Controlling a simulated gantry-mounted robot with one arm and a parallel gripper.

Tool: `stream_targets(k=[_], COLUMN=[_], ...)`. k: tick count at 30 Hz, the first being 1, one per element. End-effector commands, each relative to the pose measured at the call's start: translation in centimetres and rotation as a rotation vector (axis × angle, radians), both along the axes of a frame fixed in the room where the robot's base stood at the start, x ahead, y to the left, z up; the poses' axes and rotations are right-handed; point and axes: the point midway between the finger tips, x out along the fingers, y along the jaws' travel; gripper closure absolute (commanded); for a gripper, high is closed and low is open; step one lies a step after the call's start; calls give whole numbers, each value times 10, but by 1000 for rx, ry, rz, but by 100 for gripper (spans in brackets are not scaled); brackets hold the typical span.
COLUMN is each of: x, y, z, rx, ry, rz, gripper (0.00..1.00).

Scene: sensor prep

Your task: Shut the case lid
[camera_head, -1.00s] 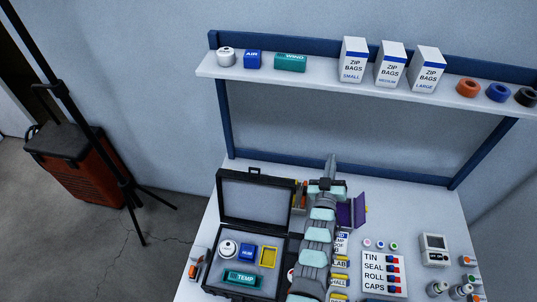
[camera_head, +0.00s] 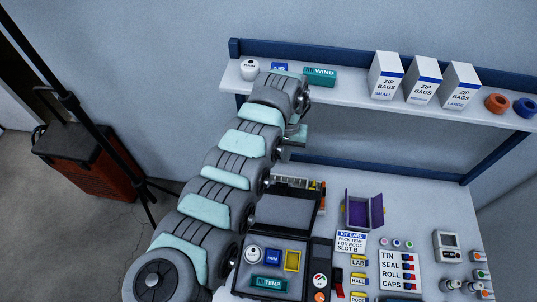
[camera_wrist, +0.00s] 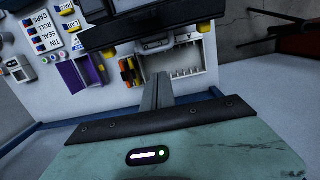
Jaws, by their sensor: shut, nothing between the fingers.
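The black case (camera_head: 308,265) lies open on the table in the head view. Its lid (camera_head: 285,211) stands raised at the back edge, with its grey inner panel facing the front. My arm covers the case's left side. My gripper (camera_head: 293,146) is beyond and above the lid, apart from it. In the wrist view my gripper (camera_wrist: 158,92) shows its fingers closed together with nothing held. The dark lid (camera_wrist: 145,28) shows at the top of the wrist view, beyond the fingertips.
The case holds a white round sensor (camera_head: 253,255), a blue block (camera_head: 272,257), a yellow-rimmed slot (camera_head: 292,260) and a teal TEMP block (camera_head: 268,284). A rack (camera_head: 300,182) stands behind the lid. A purple open box (camera_head: 364,211) is right. The shelf (camera_head: 345,88) is above.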

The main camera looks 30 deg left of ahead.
Motion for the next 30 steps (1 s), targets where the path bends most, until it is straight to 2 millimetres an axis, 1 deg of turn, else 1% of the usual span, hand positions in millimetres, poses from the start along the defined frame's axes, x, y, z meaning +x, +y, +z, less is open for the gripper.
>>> stream_targets(k=[1,4,8,11,18,21,24,30], x=[-5,-8,-8,-9,-14,-15,-15,-15], y=[0,1,0,0,-3,-3,-4,-3], z=[2,-2,-14,-28,-74,-89,-96,-97], rx=[3,3,3,4,2,1,2,4], ry=[19,27,24,22,23,24,21,18], rz=[-3,-2,-2,-1,-3,-1,-2,-2], gripper=[100,100,100,100,100,100,100,100])
